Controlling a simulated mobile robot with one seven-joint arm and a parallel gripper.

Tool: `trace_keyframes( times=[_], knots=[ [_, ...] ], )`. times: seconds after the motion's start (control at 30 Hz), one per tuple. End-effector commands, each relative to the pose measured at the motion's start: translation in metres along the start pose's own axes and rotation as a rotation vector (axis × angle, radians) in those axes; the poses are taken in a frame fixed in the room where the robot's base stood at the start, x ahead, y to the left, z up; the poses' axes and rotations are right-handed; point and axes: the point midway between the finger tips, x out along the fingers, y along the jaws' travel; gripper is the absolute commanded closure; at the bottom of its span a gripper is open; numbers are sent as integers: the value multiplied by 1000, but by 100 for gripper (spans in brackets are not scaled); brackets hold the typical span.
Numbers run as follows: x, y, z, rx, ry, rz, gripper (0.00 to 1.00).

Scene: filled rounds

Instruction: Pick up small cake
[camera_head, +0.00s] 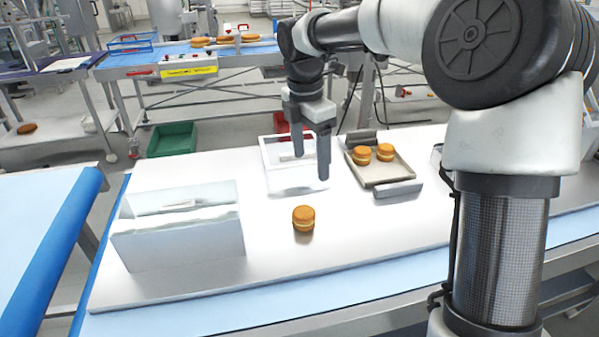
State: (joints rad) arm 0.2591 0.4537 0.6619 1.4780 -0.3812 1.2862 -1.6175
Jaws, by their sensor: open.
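A small cake (303,218), round and orange-brown with a pale filling band, sits alone on the white board. Two similar small cakes (373,154) sit side by side on a tray (378,175) at the back right. My gripper (311,165) points down with its two fingers apart and nothing between them. In the picture it is above and behind the lone cake and left of the tray, apart from both.
A white open box (180,245) stands left of the lone cake. A smaller white container (285,180) is behind my gripper. The white board (330,245) is bare around the lone cake. A green bin (172,139) lies beyond the table.

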Motion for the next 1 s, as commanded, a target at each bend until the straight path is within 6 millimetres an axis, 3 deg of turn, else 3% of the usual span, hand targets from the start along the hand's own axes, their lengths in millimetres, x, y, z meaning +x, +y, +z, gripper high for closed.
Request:
trace_keyframes(
  times=[0.1, 0.27, 0.7, 1.0],
  knots=[
    [14, 12, -6, -119, 72, -8, 30],
    [30, 16, -10, -173, 101, -9, 30],
    [120, 14, -20, -173, 100, -10, 30],
    [142, 15, -22, -171, 97, -7, 30]
  ],
)
